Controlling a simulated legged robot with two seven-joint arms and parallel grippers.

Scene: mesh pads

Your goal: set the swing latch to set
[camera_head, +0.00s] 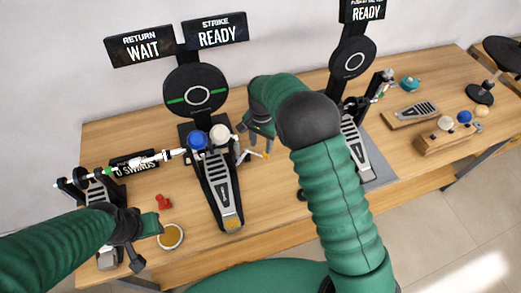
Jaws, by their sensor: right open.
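A small pale lever with an orange tip (266,155) shows beside the middle pedal, just below my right gripper; it may be the swing latch, but its setting cannot be told. My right gripper (257,137) is open above it, fingers pointing down, and partly hides that spot. Whether it touches the lever cannot be told. My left gripper (145,245) is open and empty at the front left, near a round yellow-topped tin (171,237). The middle pedal (220,190) has a blue ball (197,140) and a white ball (220,134) at its head.
Signs read "RETURN WAIT" (141,46) and "STRIKE READY" (215,31). A round black pad (196,92) stands behind the middle pedal. A second pedal (357,147) is partly behind my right arm. A red piece (163,202) lies left. A wooden block with balls (447,137) stands right.

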